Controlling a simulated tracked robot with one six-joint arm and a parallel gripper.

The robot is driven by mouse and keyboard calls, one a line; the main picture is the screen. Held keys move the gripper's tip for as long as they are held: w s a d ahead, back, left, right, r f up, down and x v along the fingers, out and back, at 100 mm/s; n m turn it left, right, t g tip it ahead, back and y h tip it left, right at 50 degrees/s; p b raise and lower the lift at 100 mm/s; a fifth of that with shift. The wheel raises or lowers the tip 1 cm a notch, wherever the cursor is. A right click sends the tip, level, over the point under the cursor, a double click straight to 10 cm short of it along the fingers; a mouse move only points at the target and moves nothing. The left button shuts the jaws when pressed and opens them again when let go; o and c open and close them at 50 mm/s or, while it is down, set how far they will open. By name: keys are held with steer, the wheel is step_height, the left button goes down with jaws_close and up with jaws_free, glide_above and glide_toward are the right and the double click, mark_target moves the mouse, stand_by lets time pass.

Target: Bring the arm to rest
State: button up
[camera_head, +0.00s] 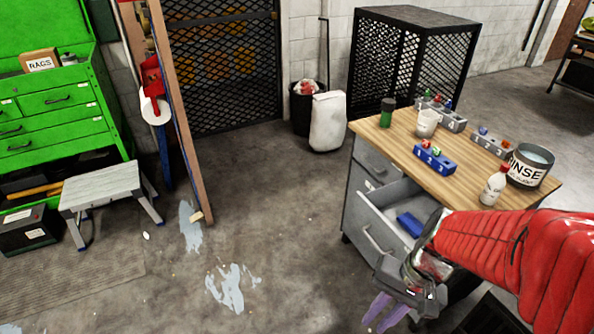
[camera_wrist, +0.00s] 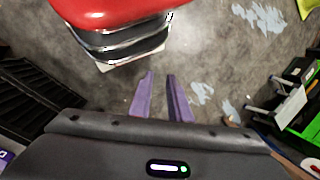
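My gripper (camera_head: 384,318) hangs at the end of my red-sleeved arm, in front of the workbench's lower part and pointing down toward the floor. Its two purple fingers are apart with nothing between them. In the wrist view the fingers (camera_wrist: 160,82) point over bare concrete floor, with a clear gap between them. In the head view my forearm crosses in front of the right part of the bench (camera_head: 395,146) and hides some of it.
The bench's drawer (camera_head: 378,226) is pulled open, with a blue object (camera_head: 410,224) inside. On top stand a RINSE can (camera_head: 529,166), a white bottle (camera_head: 493,186), a cup (camera_head: 427,123) and blue numbered rack (camera_head: 434,159). The floor at left centre is clear, with pale paint patches (camera_head: 226,288).

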step_height(320, 180, up, 17)
steer(key=w+a+n+t+h, duration=0.1)
steer(key=n+t+h, duration=0.2)
steer(key=n+t, duration=0.2)
steer(key=shift+w+f+t, duration=0.2)
steer(key=shift+w+t, duration=0.05)
steer(key=shift+t, duration=0.45)
